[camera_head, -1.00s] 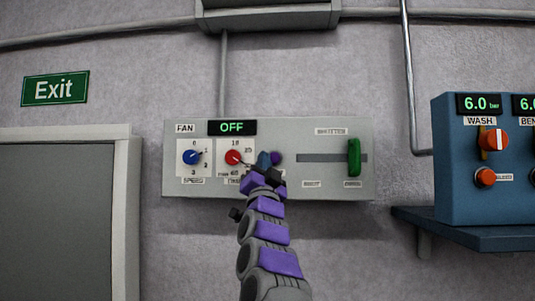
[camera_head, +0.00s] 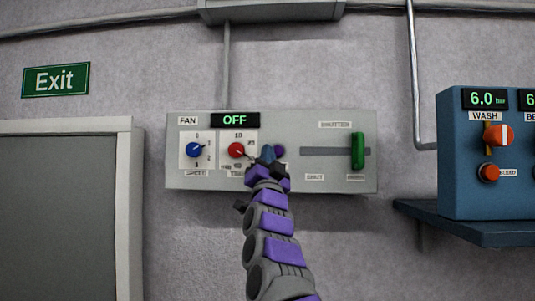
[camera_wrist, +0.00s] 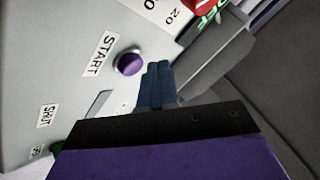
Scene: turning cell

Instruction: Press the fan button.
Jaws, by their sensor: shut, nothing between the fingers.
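The fan panel (camera_head: 300,120) is a light grey box on the wall, with a display (camera_head: 235,120) reading OFF. A purple round button (camera_wrist: 129,62) sits by a START label (camera_wrist: 101,54) in the wrist view; in the head view the button (camera_head: 279,151) shows just right of my fingers. My gripper (camera_head: 266,153) is shut and empty, its blue fingertips (camera_wrist: 158,68) close beside the button. I cannot tell whether they touch the panel. A blue speed knob (camera_head: 194,149) and a red timer knob (camera_head: 236,149) are left of my gripper.
A green shutter slider (camera_head: 358,150) stands at the right end of its slot. A blue box (camera_head: 480,190) with WASH controls sits on a shelf at the right. An Exit sign (camera_head: 56,80) and a door frame (camera_head: 125,215) are at the left.

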